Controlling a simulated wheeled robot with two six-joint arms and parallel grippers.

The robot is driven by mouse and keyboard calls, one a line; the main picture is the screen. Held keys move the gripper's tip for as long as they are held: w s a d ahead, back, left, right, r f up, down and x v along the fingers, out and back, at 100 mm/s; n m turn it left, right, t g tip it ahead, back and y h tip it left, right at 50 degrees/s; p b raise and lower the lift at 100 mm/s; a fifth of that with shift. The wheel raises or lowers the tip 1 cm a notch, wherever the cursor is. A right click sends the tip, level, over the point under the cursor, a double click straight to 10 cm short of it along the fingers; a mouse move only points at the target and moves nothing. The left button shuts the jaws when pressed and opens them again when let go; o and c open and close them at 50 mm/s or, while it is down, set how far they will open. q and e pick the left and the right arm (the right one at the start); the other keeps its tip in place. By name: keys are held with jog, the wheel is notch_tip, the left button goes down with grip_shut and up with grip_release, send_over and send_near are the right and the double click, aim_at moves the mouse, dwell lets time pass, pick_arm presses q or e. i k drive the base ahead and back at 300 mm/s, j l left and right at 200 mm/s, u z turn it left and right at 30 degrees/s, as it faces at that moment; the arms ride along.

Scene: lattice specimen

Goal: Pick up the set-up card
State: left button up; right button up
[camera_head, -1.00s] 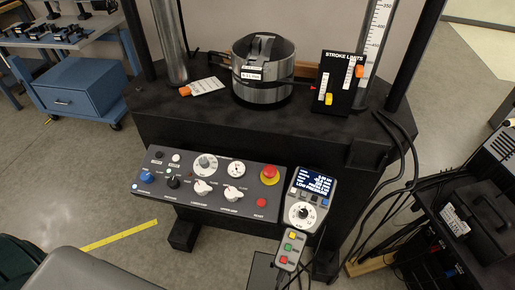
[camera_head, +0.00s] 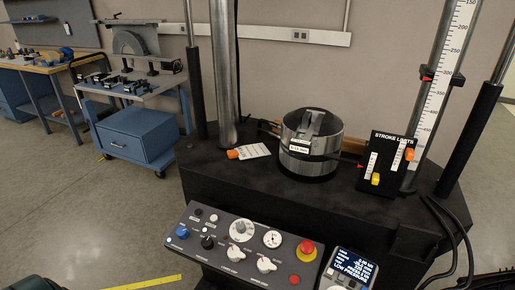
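A small white card with an orange end (camera_head: 252,151), which looks like the set-up card, lies on the black machine bed (camera_head: 222,185). It is between the left grey column (camera_head: 226,80) and the metal cylinder (camera_head: 311,145). Its print is too small to read. Nothing covers it. Neither of my grippers is in view.
The control panel (camera_head: 232,250) with knobs and a red button (camera_head: 307,249) slopes at the bed's front. A display unit (camera_head: 351,268) is beside it. The stroke limits plate (camera_head: 386,165) stands right of the cylinder. A blue cart (camera_head: 140,137) stands at the left.

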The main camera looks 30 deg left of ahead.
aim_at(254, 150)
jog(key=i+j+z, duration=0.1)
jog(key=j+z, duration=0.15)
jog(key=j, duration=1.5)
